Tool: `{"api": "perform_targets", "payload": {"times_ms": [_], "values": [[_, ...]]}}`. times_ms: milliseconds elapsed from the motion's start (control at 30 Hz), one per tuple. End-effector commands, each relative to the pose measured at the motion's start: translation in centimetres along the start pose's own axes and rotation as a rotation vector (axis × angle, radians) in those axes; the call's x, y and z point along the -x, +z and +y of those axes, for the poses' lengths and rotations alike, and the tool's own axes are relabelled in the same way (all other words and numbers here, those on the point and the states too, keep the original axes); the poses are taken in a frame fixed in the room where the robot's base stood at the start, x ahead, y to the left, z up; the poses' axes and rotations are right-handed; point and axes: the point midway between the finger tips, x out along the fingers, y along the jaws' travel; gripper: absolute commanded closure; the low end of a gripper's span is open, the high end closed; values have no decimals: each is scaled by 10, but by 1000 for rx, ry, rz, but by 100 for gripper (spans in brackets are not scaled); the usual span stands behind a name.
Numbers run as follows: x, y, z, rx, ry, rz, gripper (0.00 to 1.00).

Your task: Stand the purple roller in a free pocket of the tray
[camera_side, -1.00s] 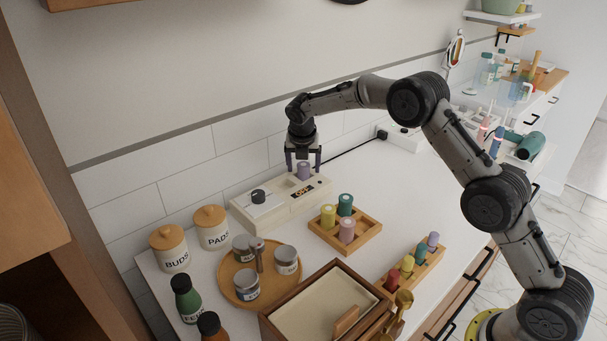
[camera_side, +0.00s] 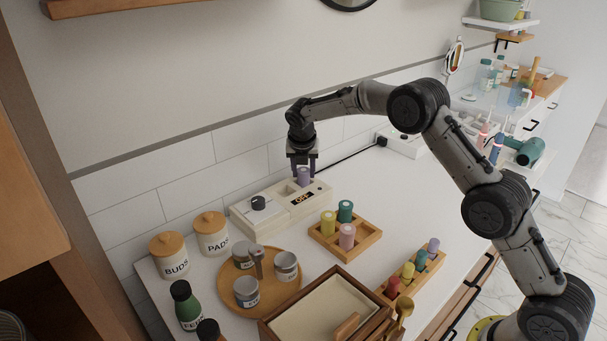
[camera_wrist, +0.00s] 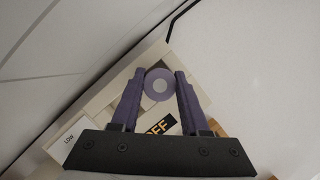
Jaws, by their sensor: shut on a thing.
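The purple roller (camera_side: 304,177) stands upright at the heater box (camera_side: 262,222), at its far right end. The roller's lower end is hidden in the box. The wooden tray (camera_side: 325,244) has several pockets and holds a yellow roller (camera_side: 328,223), a teal roller (camera_side: 345,211) and a pink roller (camera_side: 347,236). Its right pocket looks empty.
A wooden rack (camera_side: 424,274) with coloured rollers lies right of the front box (camera_side: 268,329). A round board (camera_side: 283,292) with jars, two canisters (camera_side: 170,255) and bottles stand left. White counter is clear right of the tray.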

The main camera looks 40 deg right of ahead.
Motion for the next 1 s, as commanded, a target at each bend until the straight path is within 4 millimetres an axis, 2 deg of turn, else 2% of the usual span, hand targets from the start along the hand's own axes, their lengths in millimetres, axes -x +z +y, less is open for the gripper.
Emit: {"api": "perform_targets", "payload": {"times_ms": [233,433,567,800,1000], "values": [[27,12,0,-1,3,-4,100],[68,4,-18,-1,5,-5,100],[103,-3,-34,-1,4,-4,100],[132,-30,-65,0,2,-2,100],[150,-44,-82,0,2,-1,100]]}}
